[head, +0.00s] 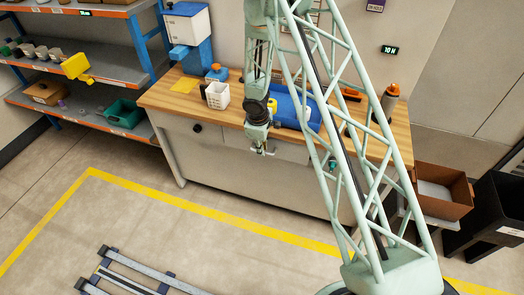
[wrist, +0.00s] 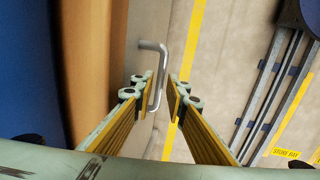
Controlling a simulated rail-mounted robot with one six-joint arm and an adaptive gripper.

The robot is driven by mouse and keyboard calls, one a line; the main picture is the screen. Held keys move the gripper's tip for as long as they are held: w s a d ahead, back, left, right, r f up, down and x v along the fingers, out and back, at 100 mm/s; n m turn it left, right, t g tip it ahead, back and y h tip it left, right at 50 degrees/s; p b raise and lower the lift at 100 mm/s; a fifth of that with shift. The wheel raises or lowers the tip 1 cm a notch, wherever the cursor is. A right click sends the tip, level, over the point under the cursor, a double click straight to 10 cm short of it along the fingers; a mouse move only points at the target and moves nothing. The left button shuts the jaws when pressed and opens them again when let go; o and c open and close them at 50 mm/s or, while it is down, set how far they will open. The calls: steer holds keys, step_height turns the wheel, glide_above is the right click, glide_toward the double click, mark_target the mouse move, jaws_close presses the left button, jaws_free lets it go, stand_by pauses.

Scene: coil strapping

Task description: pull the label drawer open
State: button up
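The workbench has a drawer front (head: 291,152) below its wooden top, partly hidden by my arm. The drawer looks closed, flush with the bench front. In the wrist view its silver bar handle (wrist: 162,62) stands out from the pale front (wrist: 146,25). My gripper (wrist: 161,88) is open, with one finger on each side of the handle's bar. The left fingertip is very near the bar; whether it touches cannot be told. In the head view my gripper (head: 265,150) is at the drawer front, just below the bench edge.
The wooden benchtop (head: 180,103) carries a white basket (head: 217,95), a blue tray (head: 288,106) and bottles. A black knob (head: 197,128) is on the bench front at left. Open floor with a yellow line (head: 200,212) lies before the bench. A cardboard box (head: 443,190) stands at right.

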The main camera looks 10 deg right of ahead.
steer(key=shift+f, duration=0.15)
steer(key=shift+c, duration=0.2)
jaws_close()
